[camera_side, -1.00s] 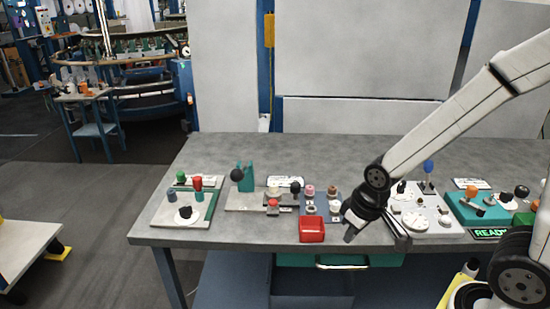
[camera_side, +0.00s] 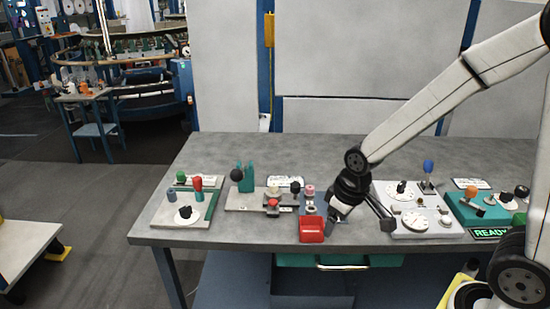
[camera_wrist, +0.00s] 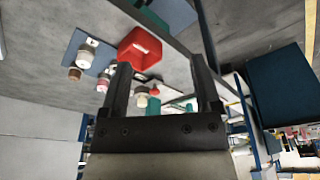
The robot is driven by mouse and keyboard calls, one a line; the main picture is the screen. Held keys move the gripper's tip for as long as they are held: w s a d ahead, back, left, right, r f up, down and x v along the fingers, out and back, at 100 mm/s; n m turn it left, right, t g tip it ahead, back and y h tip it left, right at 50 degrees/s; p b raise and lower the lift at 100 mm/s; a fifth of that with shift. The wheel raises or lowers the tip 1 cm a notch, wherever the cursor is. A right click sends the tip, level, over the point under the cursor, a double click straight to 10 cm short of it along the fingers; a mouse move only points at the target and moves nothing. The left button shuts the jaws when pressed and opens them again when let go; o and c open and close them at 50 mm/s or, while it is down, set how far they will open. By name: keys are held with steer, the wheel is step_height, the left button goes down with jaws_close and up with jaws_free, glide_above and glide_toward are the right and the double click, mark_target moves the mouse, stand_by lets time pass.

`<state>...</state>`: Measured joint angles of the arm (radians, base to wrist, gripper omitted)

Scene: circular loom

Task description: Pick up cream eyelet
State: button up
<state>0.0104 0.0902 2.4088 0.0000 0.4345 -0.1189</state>
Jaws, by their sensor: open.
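The cream eyelet (camera_wrist: 84,55) shows in the wrist view on a blue plate, as a small pale cylinder left of the red tray. In the side view my gripper hides it. A brown eyelet (camera_wrist: 75,74) and a pink eyelet (camera_wrist: 103,82) stand near it; the pink one also shows in the side view (camera_side: 309,190). My gripper (camera_wrist: 163,70) is open, with nothing visible between its fingers. The cream eyelet lies outside the fingers, left of the left one in the wrist view. In the side view my gripper (camera_side: 361,218) is low over the table, right of the red tray.
The red tray (camera_side: 312,231) stands at the table's front edge, close to my left finger. A grey plate (camera_side: 246,202) with several knobs lies to the left. A white panel (camera_side: 433,228) with a dial and knobs lies to the right. The rear table is clear.

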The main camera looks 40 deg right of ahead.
steer(key=w+d+r+n+g, duration=0.15)
steer(key=w+n, duration=0.35)
steer(key=w, duration=0.9)
steer(key=n, duration=0.6)
glide_above(274, 184)
steer(key=shift+s+a+g, duration=0.1)
steer(key=shift+g, duration=0.35)
steer(key=shift+f, duration=3.95)
jaws_close()
